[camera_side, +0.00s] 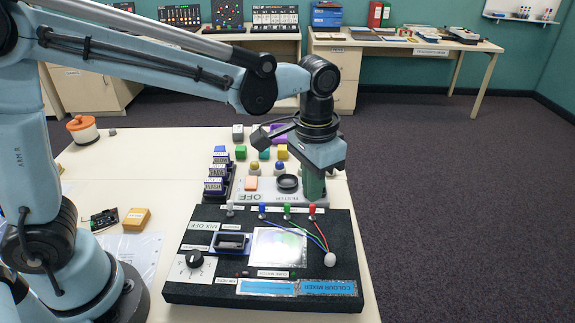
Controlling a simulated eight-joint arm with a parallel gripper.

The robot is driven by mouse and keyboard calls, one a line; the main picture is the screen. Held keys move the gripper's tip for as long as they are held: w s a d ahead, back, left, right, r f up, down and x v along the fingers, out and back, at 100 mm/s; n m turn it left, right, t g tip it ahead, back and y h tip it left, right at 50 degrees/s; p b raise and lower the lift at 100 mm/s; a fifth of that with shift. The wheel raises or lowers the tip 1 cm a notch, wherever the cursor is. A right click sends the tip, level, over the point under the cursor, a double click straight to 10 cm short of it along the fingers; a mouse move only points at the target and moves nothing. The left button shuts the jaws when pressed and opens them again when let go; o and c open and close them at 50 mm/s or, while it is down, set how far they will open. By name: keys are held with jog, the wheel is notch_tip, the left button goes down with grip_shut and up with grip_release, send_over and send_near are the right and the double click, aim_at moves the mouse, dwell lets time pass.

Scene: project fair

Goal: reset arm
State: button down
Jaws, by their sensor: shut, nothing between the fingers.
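My gripper (313,192) hangs at the end of my blue-grey arm and points down. It is shut and holds nothing. Its tip is at the back right of the black "colour mixer" board (180,265), close to the red lever (312,209). I cannot tell whether it touches anything there. The gripper and wrist hide part of the area behind the board.
A yellow box (137,219) and an orange-white pot (83,129) lie left.

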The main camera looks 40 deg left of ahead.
jog(key=shift+s+a+r+n+t, duration=0.45)
jog(key=shift+s+a+t, duration=0.8)
jog(key=shift+a, duration=1.05)
jog(key=shift+s+a+r+n+t, duration=0.25)
jog(key=shift+s+a+n+t, duration=0.3)
jog(key=shift+s+a+t, duration=1.25)
jog(key=shift+s+a+r+n+t, duration=0.45)
jog(key=shift+s+a, duration=0.55)
jog(key=shift+a, duration=1.75)
jog(key=shift+f, duration=0.1)
